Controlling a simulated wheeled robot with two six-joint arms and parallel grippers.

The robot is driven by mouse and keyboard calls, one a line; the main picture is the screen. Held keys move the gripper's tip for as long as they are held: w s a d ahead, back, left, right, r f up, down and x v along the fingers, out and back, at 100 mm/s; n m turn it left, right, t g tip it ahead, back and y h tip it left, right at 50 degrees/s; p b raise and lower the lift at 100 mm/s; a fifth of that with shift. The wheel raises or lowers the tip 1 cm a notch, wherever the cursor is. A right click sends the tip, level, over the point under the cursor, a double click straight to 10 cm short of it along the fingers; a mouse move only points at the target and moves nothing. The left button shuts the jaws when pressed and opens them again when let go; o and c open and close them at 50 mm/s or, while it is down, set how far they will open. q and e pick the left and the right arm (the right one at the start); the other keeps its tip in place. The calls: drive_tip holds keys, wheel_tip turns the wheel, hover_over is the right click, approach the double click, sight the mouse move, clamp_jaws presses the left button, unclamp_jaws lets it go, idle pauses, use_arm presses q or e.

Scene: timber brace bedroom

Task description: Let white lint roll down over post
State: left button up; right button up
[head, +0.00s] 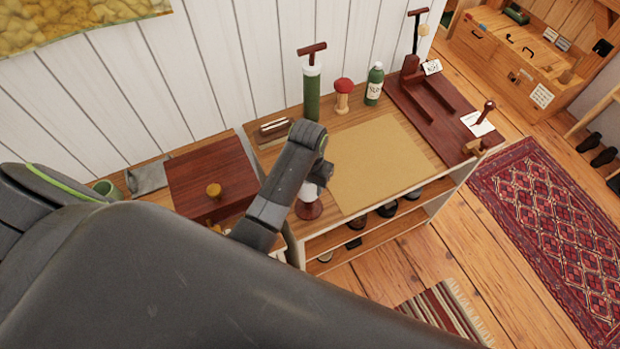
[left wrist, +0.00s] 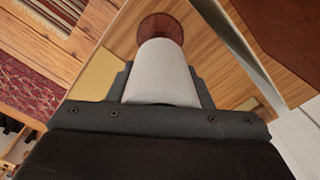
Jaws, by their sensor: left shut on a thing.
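The white lint roll (left wrist: 163,72) is between the fingers of my left gripper (left wrist: 162,88) in the left wrist view. In the head view the roll (head: 311,189) shows as a small white patch below my left gripper (head: 318,172), which hides much of it. A round dark-red base (left wrist: 160,27) lies just beyond the roll's far end; it also shows below the roll in the head view (head: 308,211). The post itself does not show. I cannot tell how far the roll is around it or whether it touches the base. My right gripper is not in view.
On the worktop stand a green cylinder with a T-handle (head: 312,92), a red-capped wooden piece (head: 343,96) and a green bottle (head: 374,84). A tan mat (head: 376,165) lies clear to the right. A dark-red box (head: 211,176) stands to the left.

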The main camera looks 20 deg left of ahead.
use_arm(q)
wheel_tip(320, 180, down, 2)
drive_tip(key=shift+w+f+b, duration=0.1)
drive_tip(key=shift+f+b, duration=0.15)
drive_tip(key=shift+b, duration=0.2)
drive_tip(key=shift+f+b, duration=1.15)
drive_tip(key=shift+f, duration=1.55)
drive_tip(key=o, duration=1.1)
